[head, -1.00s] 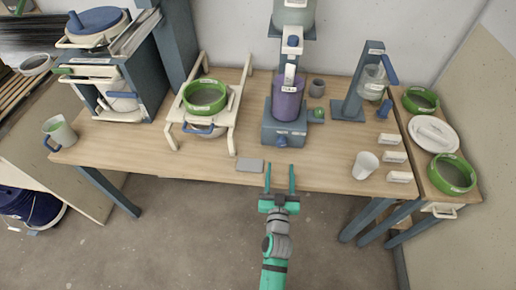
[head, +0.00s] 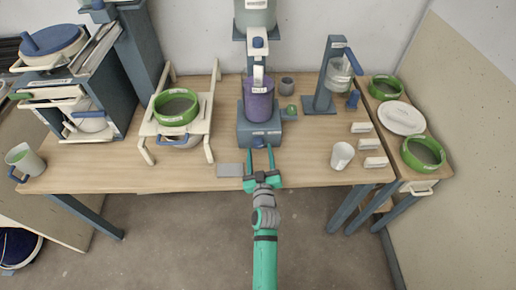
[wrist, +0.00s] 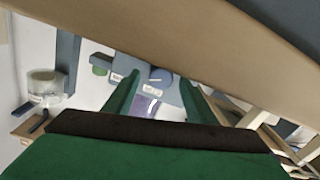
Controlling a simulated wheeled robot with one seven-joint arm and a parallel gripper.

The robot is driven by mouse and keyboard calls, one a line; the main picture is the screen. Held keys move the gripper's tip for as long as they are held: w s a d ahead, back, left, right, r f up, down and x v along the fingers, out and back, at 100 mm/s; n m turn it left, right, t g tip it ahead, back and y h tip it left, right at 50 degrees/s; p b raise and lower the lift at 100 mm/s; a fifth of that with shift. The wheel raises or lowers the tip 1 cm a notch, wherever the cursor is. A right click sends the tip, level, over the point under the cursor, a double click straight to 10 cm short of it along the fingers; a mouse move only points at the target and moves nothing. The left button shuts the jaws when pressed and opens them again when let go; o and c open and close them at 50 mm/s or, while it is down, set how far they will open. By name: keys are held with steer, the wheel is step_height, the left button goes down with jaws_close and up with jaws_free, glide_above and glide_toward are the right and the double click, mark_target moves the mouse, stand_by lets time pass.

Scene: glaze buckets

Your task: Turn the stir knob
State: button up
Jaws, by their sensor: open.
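The blue stir knob (head: 259,142) is on the front of the blue-grey stirrer base (head: 245,130). A purple bucket (head: 258,104) stands on that base. My green gripper (head: 259,150) is open and empty, its fingers pointing at the base over the table's front edge. The knob appears just ahead of the fingertips, roughly in line with the gap. In the wrist view the round knob (wrist: 162,75) shows between the two fingers (wrist: 159,80), with the bucket (wrist: 146,106) beyond. I cannot tell whether the fingertips reach around the knob.
A grey flat block (head: 231,170) lies on the table (head: 300,175) left of my gripper. A cream rack (head: 209,130) with a green ring stands left; a white cup (head: 342,156) stands right.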

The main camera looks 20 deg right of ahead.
steer(key=shift+x, duration=1.25)
steer(key=c, duration=1)
steer(key=shift+a, duration=0.15)
steer(key=shift+c, duration=0.2)
steer(key=shift+w, duration=0.1)
steer(key=shift+m, duration=2.9)
